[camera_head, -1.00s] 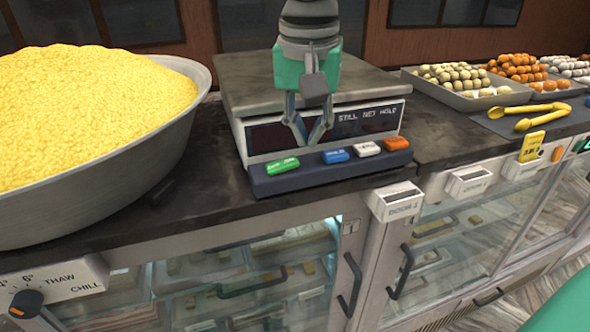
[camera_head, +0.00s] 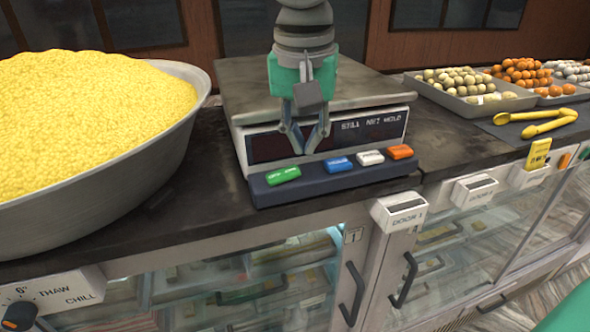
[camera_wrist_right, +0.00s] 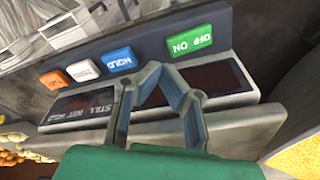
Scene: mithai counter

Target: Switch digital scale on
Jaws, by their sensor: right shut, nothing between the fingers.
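The digital scale (camera_head: 330,102) stands on the dark counter, with a flat grey pan, a dark display (camera_head: 268,148) and a row of buttons on its front ledge. The green button (camera_head: 283,175) is at the left, then blue (camera_head: 339,164), white (camera_head: 370,158) and orange (camera_head: 400,152). My right gripper (camera_head: 304,150) is shut and empty in front of the display, above the ledge between the green and blue buttons. In the right wrist view, the fingertips are near the green on/off button (camera_wrist_right: 189,40) and the blue hold button (camera_wrist_right: 118,60). Contact cannot be told. My left gripper is not in view.
A large metal bowl (camera_head: 150,165) heaped with yellow grains stands left of the scale. Trays of round sweets (camera_head: 470,90) and yellow tongs (camera_head: 536,122) lie to the right. Glass-fronted cabinet doors with handles are below the counter.

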